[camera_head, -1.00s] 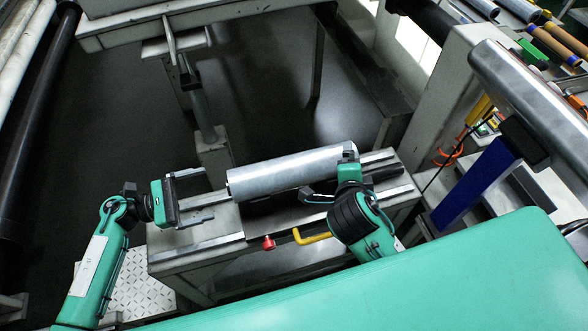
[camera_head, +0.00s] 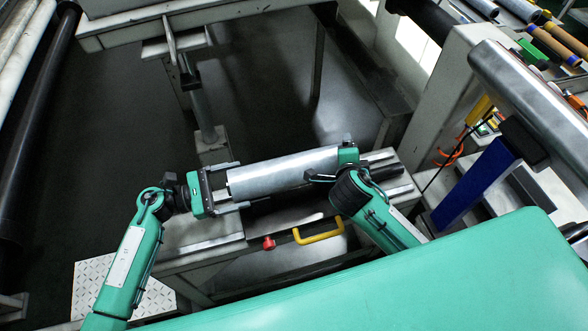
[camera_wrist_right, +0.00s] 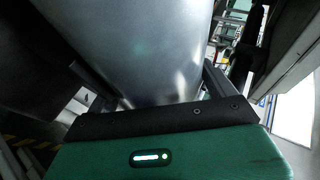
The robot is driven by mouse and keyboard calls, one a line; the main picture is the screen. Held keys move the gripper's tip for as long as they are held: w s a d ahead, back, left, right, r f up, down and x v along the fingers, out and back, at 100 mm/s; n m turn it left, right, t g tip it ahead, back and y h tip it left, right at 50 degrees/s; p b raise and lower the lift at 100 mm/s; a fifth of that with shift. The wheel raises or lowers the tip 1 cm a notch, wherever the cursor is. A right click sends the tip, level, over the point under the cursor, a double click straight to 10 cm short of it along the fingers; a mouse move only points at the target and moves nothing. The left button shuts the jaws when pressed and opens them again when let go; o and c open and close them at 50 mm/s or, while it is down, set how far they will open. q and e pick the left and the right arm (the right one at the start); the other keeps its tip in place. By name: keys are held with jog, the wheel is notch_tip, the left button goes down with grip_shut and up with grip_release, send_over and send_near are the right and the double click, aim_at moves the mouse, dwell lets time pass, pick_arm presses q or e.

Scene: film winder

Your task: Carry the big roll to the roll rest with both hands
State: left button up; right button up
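The big roll (camera_head: 285,172) is a smooth silver cylinder lying lengthwise above a grey metal bench (camera_head: 215,229). My left gripper (camera_head: 233,187) is open at the roll's left end, with one finger on the far side and one on the near side. My right gripper (camera_head: 340,157) is at the right end, its fingers partly hidden in the head view. In the right wrist view the roll (camera_wrist_right: 140,45) fills the space between the two widely spaced fingers. I cannot tell whether they touch it. I cannot pick out the roll rest for certain.
A yellow handle (camera_head: 320,234) and a red knob (camera_head: 268,243) are on the bench's near side. A blue post (camera_head: 475,183) carries a large metal bar (camera_head: 530,95) at right. Dark open floor (camera_head: 265,90) lies behind the bench.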

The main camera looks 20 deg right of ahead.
aim_at(230, 176)
pick_arm(q)
jog(key=c, duration=1.7)
pick_arm(e)
jog(key=c, duration=1.7)
pick_arm(q)
jog(key=shift+r, duration=0.1)
pick_arm(e)
jog(key=shift+r, duration=0.1)
pick_arm(q)
jog(key=shift+r, duration=0.15)
pick_arm(e)
jog(key=shift+r, duration=0.2)
